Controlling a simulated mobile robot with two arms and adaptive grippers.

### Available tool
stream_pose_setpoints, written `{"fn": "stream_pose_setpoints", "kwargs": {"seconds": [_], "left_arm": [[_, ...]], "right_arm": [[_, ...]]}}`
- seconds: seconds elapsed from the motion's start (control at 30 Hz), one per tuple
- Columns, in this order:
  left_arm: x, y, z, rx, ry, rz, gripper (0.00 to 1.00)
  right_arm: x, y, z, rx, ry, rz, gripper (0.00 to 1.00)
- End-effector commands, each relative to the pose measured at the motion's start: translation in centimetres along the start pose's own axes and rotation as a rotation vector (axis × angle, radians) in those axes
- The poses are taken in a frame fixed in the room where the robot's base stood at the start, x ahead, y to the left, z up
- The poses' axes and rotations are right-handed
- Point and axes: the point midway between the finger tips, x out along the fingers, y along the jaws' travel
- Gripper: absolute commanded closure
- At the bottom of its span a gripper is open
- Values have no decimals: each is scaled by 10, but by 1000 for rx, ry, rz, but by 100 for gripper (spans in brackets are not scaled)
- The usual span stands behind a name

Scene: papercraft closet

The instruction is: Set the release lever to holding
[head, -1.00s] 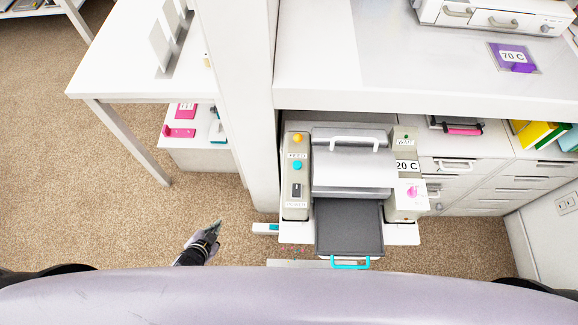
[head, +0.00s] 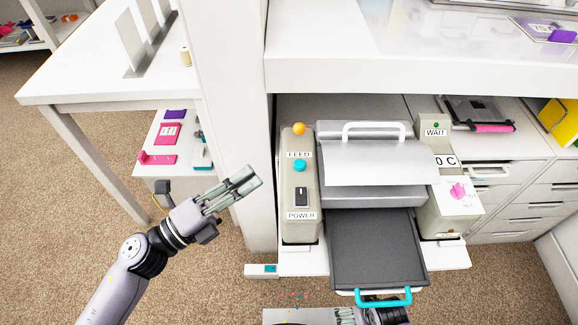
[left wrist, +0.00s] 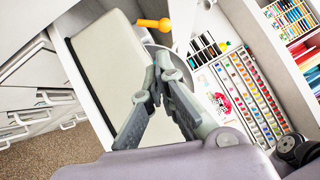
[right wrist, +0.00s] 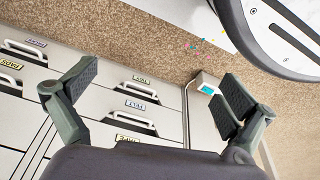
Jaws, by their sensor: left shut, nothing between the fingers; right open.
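The laminator-like machine (head: 370,185) sits under the white counter, with FEED and POWER labels on its left housing (head: 300,230). An orange round-ended lever (head: 299,128) stands at the top of that housing; I take it for the release lever. In the left wrist view the lever (left wrist: 153,23) sticks out beyond the housing's pale side (left wrist: 118,70). I cannot read its setting. My left gripper (head: 245,180) is shut and empty, left of the machine and apart from the lever. My right gripper (right wrist: 160,85) is open and empty, low by the machine's front tray (head: 375,250).
A white upright panel (head: 235,120) stands between the machine and the left table (head: 90,75). The counter (head: 420,75) overhangs the machine. A teal handle (head: 383,297) is on the tray front. Drawers (head: 515,190) stand at right. Carpet (head: 215,275) is open at left.

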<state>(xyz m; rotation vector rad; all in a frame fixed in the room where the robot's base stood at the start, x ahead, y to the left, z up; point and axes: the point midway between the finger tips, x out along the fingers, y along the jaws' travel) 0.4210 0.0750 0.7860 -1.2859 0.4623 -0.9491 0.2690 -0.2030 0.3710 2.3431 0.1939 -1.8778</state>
Motion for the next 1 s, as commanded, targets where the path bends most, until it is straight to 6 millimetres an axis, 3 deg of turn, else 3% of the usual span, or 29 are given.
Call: {"fn": "stream_pose_setpoints", "kwargs": {"seconds": [0.53,1.0], "left_arm": [[7,-7,-5,31,21,-15,100],[85,-9,-6,31,21,-15,100]], "right_arm": [[3,0,2,0,-3,0,0],[42,-2,38,-6,-31,-4,0]]}}
